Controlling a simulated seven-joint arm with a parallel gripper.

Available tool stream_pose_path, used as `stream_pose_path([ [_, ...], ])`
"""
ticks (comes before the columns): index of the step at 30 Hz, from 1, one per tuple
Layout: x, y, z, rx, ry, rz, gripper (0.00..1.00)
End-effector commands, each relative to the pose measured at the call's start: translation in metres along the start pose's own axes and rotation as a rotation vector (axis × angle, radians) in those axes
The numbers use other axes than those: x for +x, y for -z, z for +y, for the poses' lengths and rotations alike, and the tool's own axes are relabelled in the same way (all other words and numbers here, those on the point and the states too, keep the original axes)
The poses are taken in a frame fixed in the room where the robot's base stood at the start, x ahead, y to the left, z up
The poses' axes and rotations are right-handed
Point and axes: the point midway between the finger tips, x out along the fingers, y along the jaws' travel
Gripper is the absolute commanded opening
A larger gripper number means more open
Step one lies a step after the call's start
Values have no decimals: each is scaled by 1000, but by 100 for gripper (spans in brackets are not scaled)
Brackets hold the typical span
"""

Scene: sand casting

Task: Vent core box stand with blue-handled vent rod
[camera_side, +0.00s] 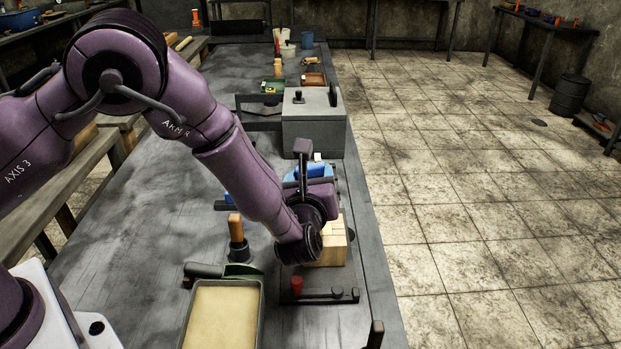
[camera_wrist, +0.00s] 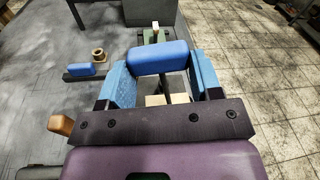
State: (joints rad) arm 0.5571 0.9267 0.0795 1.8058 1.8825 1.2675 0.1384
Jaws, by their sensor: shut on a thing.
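My gripper (camera_wrist: 160,66) is shut on the blue handle (camera_wrist: 158,57) of the vent rod, which lies between its two blue-padded fingers. A short dark piece of the rod shows below the handle; its tip is hidden. In the side view, the blue-padded end of my gripper (camera_side: 309,172) is over the right part of the bench, mostly hidden by my wrist. A pale wooden block (camera_side: 334,246), probably the core box, stands beneath my wrist. Pale wood (camera_wrist: 155,100) also shows between the fingers in the wrist view. Whether the rod touches it is hidden.
A dark rack (camera_side: 325,297) with a red-handled tool (camera_side: 297,285) lies in front. A sand-filled tray (camera_side: 222,314) and a wooden-handled tool (camera_side: 236,228) are to the left. A grey box (camera_side: 314,128) stands behind. The bench's right edge is close.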

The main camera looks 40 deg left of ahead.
Motion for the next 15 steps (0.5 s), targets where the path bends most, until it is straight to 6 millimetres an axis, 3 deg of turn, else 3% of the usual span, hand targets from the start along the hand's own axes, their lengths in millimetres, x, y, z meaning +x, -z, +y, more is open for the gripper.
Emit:
stream_pose_path([
  [15, 0, 31, 0, 2, 1, 0, 35],
])
